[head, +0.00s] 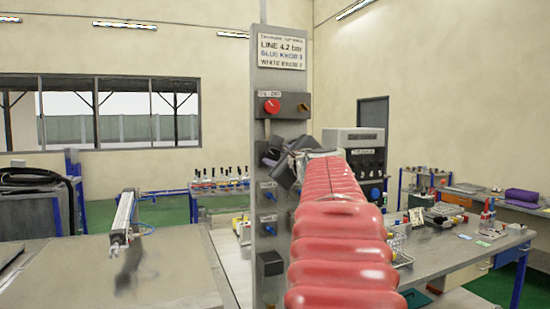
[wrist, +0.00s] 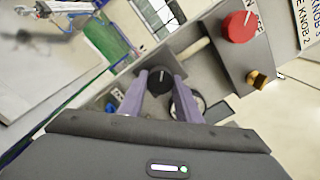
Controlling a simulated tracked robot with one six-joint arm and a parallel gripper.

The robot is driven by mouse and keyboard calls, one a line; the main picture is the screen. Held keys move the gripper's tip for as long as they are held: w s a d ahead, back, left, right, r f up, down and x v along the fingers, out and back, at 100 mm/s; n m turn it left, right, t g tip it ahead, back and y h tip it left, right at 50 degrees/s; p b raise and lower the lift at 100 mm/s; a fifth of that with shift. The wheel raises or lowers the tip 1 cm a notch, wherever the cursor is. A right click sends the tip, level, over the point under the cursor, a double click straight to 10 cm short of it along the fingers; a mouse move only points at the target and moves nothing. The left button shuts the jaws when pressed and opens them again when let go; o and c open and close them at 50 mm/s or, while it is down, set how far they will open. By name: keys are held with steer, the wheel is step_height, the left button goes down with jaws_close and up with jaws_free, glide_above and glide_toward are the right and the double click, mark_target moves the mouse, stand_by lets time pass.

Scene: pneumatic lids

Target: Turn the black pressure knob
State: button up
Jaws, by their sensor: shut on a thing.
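The black pressure knob (wrist: 160,81) shows in the wrist view between the fingertips of my gripper (wrist: 158,88). The two purple-grey fingers are shut on the knob, one on each side of it. In the head view my gripper (head: 277,160) is at the grey upright panel (head: 283,80), below the red knob. My red-sleeved arm covers much of the panel's right side there, and the black knob cannot be made out behind the gripper.
A red knob (head: 272,106) and a brass fitting (wrist: 257,79) sit close by on the panel. A sign (head: 282,52) is above. Blue knobs (head: 268,185) are lower down. A pneumatic cylinder (head: 124,215) stands over the metal table (head: 165,275) at left.

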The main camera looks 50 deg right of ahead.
steer(key=o, duration=1.1)
steer(key=shift+c, duration=0.2)
steer(key=v, duration=1.3)
steer(key=shift+s+a, duration=0.2)
steer(key=shift+s, duration=0.1)
steer(key=shift+f, duration=0.15)
